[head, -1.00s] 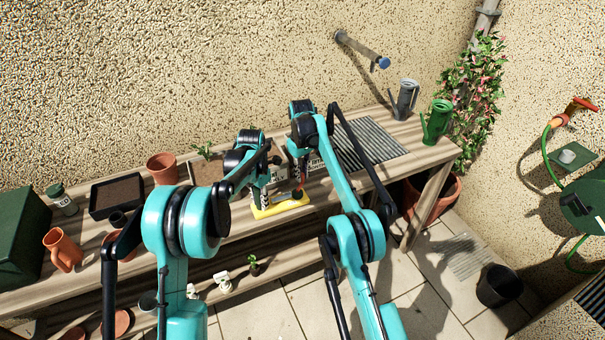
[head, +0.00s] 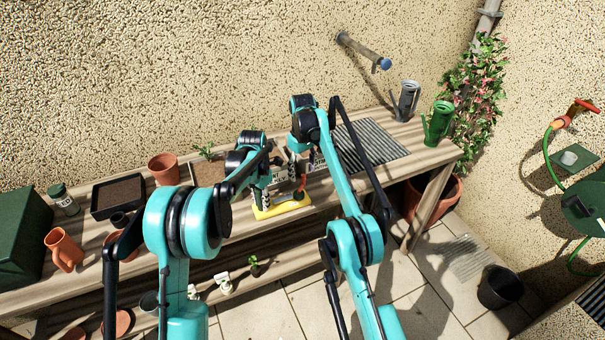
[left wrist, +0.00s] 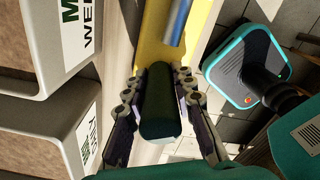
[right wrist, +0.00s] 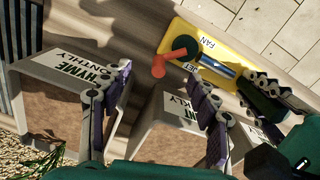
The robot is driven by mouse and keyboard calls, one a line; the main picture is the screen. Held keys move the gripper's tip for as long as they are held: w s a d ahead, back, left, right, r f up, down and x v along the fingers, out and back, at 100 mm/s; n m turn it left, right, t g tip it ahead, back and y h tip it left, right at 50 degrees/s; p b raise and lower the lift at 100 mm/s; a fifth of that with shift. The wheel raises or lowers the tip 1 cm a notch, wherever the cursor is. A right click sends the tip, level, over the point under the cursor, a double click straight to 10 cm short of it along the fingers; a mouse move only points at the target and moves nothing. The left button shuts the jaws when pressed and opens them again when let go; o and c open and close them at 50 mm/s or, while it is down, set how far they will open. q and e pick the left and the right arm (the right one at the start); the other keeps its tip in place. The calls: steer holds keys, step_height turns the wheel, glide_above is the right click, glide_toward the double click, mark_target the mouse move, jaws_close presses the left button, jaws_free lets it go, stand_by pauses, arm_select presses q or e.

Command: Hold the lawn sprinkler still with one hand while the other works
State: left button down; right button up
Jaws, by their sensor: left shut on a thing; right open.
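The lawn sprinkler has a yellow base (head: 283,208) at the bench's front edge, marked FAN and JET in the right wrist view (right wrist: 222,55). A silver-blue tube (right wrist: 217,66) and an orange-red lever (right wrist: 176,55) sit on it. My left gripper (head: 259,200) is shut on a dark green cylinder (left wrist: 164,100) at one end of the yellow base. In the right wrist view it is at the right. My right gripper (right wrist: 155,85) is open and empty, its fingers apart above the labelled planters, with the lever beyond the fingertips. In the head view its fingers are partly hidden.
Pale planters labelled THYME MONTHLY (right wrist: 75,85) and WEEKLY (left wrist: 75,60) stand close beside the sprinkler, near both grippers. Terracotta pots (head: 163,169) and a black tray (head: 118,195) are at left. A ridged grey mat (head: 368,147) and a green watering can (head: 437,124) are at right.

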steer(key=shift+r, duration=0.45)
arm_select(q)
steer(key=c, duration=1.2)
jaws_free()
steer(key=shift+r, duration=0.1)
